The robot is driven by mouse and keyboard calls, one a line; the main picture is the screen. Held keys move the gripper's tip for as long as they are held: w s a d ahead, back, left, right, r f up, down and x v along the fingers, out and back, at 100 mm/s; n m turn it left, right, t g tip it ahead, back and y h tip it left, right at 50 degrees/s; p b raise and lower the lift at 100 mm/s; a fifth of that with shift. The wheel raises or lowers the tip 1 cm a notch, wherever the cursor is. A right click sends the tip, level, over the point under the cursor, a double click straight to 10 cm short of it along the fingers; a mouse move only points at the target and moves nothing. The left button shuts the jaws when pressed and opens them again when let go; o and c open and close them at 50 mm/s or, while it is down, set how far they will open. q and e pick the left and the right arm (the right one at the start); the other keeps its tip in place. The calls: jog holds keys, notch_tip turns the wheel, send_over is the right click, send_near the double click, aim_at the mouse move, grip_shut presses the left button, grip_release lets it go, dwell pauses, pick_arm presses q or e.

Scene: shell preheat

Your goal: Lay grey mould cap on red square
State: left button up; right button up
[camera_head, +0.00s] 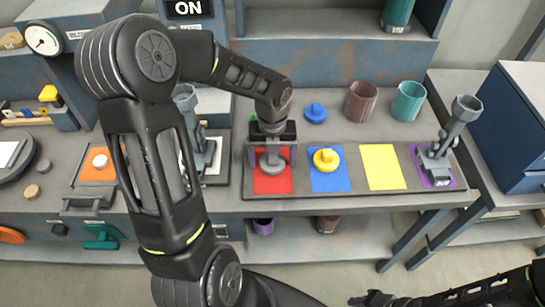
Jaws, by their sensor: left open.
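The grey mould cap (271,165) is over the red square (273,186), at its upper part, and looks to rest on it. My left gripper (272,154) points down right at the cap from behind it. Its fingers are open, one on each side of the cap's top. The gripper hides part of the cap and the far edge of the red square. Part of my right arm shows at the bottom right, with what looks like its gripper (378,298) at the picture's lower edge, too dark to read.
A yellow cap (326,159) sits on the blue square (330,182). The yellow square (382,167) is bare. A grey funnel-topped piece (440,152) stands on the purple square. A blue cap (316,113), a brown cup (360,101) and a teal cup (408,101) stand behind.

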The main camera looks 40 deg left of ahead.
aim_at(273, 155)
pick_arm(q)
jog(key=shift+r, duration=0.1)
notch_tip(273, 155, up, 12)
dwell(0.6)
dwell(0.6)
